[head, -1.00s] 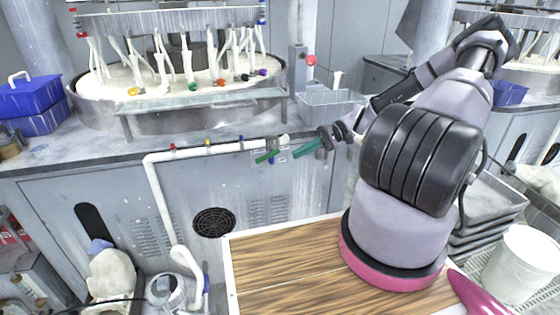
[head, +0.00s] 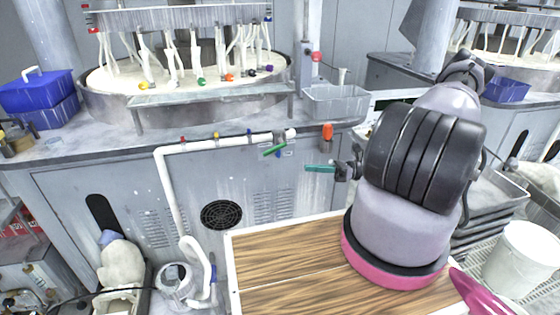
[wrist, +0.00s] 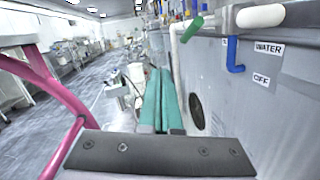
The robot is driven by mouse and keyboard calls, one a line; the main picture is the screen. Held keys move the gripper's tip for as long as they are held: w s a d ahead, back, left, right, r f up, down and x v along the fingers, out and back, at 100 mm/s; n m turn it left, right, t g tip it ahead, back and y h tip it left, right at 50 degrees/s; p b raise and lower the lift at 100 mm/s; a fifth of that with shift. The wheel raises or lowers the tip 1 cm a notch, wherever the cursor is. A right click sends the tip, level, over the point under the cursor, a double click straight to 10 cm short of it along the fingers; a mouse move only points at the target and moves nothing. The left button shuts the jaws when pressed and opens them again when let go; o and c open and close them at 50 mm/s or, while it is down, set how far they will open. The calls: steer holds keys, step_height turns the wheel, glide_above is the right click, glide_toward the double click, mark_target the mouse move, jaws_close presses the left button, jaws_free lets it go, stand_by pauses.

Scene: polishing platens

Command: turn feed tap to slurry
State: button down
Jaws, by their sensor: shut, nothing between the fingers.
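A green lever handle (head: 274,150) sits at the right end of the white pipe on the cabinet front, slightly tilted. It also shows in the wrist view (wrist: 192,28). A blue hooked piece (wrist: 233,55) is beside it, near labels reading WATER (wrist: 269,49) and OFF (wrist: 261,79). No slurry label is legible, and I cannot tell how the handle joins the valve. My gripper (head: 306,168) has teal fingers, shut and empty. It is to the right of and below the green handle in the head view, apart from it. The fingers (wrist: 158,100) show in the wrist view.
The white pipe (head: 163,185) runs along the cabinet front and bends down, with small coloured taps on top. An orange piece (head: 327,131) is at the counter edge above my gripper. A wooden-topped surface (head: 285,265) lies below. A grey bin (head: 335,103) stands on the counter.

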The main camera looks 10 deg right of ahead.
mark_target(275, 149)
step_height(275, 149, down, 4)
steer(key=m+t, duration=0.5)
steer(key=m, duration=0.2)
steer(key=w+a+r, duration=0.5)
steer(key=w+a, duration=0.1)
steer(key=a, duration=0.3)
steer(key=shift+a+r, duration=0.25)
steer(key=shift+a, duration=0.05)
steer(key=shift+y, duration=0.3)
